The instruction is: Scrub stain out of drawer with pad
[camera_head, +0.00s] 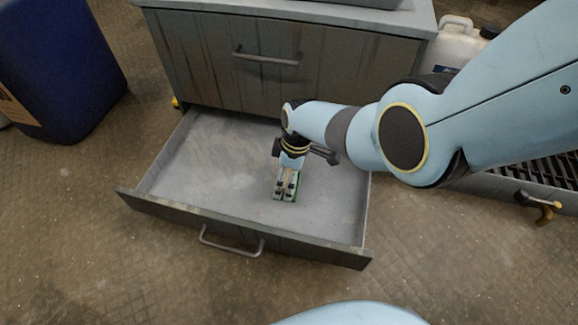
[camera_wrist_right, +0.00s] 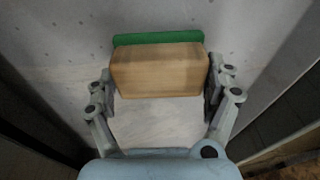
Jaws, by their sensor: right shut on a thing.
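The drawer (camera_head: 312,246) of a grey cabinet is pulled open, and its pale grey floor is bare apart from my right gripper and the pad. My right gripper (camera_head: 286,186) reaches down into the drawer, right of its middle. It is shut on the pad (camera_wrist_right: 160,72), a wooden block with a green scrubbing layer (camera_wrist_right: 160,38) under it. The pad is at the drawer floor; I cannot tell whether it presses on it. The floor shows faint pale and darker patches, and I cannot make out a distinct stain. My left gripper is out of view.
The cabinet (camera_head: 340,62) stands behind the drawer, with a closed upper drawer. A blue container (camera_head: 60,65) stands at the left and a white jug (camera_head: 455,45) at the back right. A dark grate (camera_head: 535,172) lies at the right. Floor in front is clear.

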